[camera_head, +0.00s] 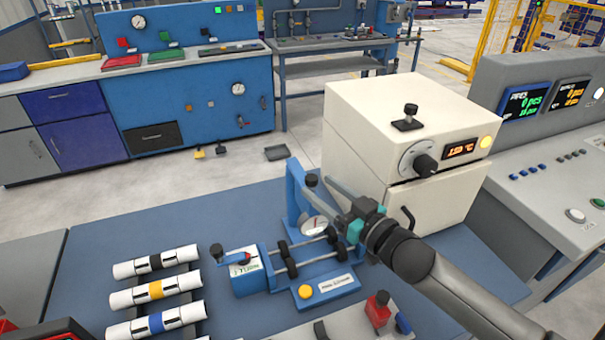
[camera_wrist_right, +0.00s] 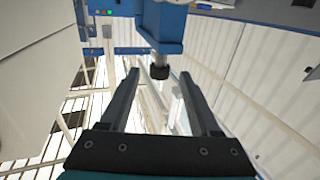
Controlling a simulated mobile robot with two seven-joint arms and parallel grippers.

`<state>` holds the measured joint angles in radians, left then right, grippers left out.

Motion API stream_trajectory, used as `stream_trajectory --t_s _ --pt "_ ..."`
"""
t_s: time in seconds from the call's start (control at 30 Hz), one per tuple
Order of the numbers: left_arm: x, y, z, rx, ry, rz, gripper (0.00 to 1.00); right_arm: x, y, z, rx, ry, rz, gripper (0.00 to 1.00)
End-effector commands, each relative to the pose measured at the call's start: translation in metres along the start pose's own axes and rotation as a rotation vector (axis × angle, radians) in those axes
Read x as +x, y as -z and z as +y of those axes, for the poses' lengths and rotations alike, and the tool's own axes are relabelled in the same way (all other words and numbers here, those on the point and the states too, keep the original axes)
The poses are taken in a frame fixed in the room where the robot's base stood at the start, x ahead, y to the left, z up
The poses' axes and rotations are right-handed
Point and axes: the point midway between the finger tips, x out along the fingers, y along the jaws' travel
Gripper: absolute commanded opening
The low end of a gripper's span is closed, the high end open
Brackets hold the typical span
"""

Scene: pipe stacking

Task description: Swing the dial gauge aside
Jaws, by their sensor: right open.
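The dial gauge (camera_head: 315,226), with a round white face, sits on a blue swing arm (camera_head: 296,197) at the back of the blue pipe fixture. A black knob (camera_head: 311,180) tops this arm. My right gripper (camera_head: 326,196) reaches in from the right beside the gauge, with its fingers towards the knob. In the right wrist view the open fingers (camera_wrist_right: 158,76) have the black knob (camera_wrist_right: 159,72) in the gap near their tips, with space on both sides. I cannot tell whether the knob is fully between them in depth. My left gripper is not in view.
The fixture's rollers (camera_head: 288,260) are bare. Three white pipes with coloured bands (camera_head: 157,291) lie at the left on the blue table (camera_head: 90,245). A cream oven (camera_head: 405,140) stands close behind my right arm. A red button (camera_head: 378,308) is at the front.

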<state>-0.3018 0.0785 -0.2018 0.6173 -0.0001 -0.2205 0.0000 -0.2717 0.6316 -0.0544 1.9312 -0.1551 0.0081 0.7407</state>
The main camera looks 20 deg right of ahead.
Motion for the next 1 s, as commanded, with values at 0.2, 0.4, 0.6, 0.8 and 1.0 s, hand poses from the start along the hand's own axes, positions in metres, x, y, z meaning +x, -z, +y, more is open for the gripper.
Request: stream_trajectory --t_s 0.2,0.4,0.6,0.8,1.0 --pt "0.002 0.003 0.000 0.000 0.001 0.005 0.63 0.028 0.000 0.000 0.001 0.000 0.002 0.63" --pt "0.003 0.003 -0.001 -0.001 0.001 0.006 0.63 0.051 0.000 0.000 0.000 -0.001 0.000 0.63" --pt "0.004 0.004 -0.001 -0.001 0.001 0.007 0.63 0.065 -0.001 0.000 0.002 -0.001 -0.001 0.63" --pt "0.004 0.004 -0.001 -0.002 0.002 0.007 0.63 0.069 0.000 0.000 0.001 0.000 -0.001 0.63" --pt "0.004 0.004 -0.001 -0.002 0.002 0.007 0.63 0.069 0.000 0.000 0.001 0.000 -0.001 0.63"
